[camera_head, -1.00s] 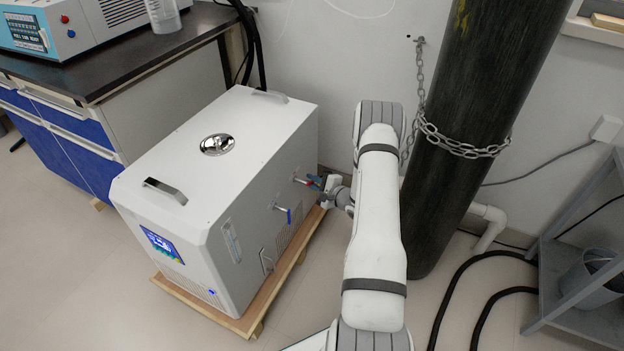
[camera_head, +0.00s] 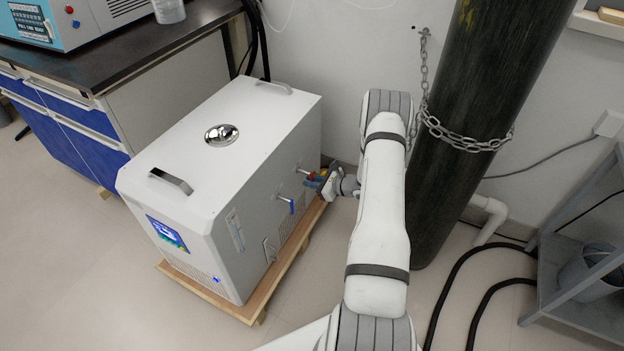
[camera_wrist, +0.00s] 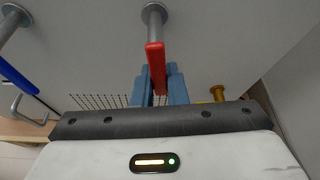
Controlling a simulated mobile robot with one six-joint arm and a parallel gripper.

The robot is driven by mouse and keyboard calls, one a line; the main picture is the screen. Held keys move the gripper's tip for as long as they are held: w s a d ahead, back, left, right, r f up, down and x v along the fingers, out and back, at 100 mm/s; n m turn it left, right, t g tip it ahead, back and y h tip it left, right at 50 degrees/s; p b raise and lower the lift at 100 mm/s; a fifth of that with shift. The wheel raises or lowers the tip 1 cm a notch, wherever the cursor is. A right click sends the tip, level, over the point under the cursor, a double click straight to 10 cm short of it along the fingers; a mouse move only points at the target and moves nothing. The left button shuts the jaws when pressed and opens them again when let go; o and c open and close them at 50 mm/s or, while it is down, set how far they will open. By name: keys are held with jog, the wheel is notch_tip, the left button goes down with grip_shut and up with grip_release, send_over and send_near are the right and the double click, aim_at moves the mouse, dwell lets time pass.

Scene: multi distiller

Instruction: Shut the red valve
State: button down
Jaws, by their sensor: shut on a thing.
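The red valve (camera_head: 309,174) is on the right side of a white box-shaped machine (camera_head: 222,160), partly hidden by my gripper (camera_head: 315,180). In the wrist view its red handle (camera_wrist: 156,62) hangs from a grey metal stem, pointing toward my gripper. The blue fingers of my gripper (camera_wrist: 161,88) are closed around the handle's lower end, one on each side. The handle's tip between them is partly hidden.
A blue-handled valve (camera_head: 292,206) is on the same side, nearer the front; it also shows in the wrist view (camera_wrist: 17,76). A brass-coloured fitting (camera_wrist: 217,93) is just right of my fingers. A chained dark cylinder (camera_head: 458,150) stands close right of my arm.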

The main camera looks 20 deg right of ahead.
jog(key=shift+s+a+f+m+g+y, duration=0.2)
jog(key=shift+s+f+m+g+y, duration=0.1)
jog(key=shift+m, duration=0.3)
jog(key=c, duration=1.4)
grip_release()
jog(key=shift+a+r, duration=0.1)
jog(key=shift+c, duration=0.2)
jog(key=shift+r, duration=0.1)
jog(key=p+v, duration=0.2)
jog(key=v, duration=0.5)
jog(key=shift+s+d, duration=0.25)
jog(key=shift+d, duration=0.05)
jog(key=shift+r, duration=0.1)
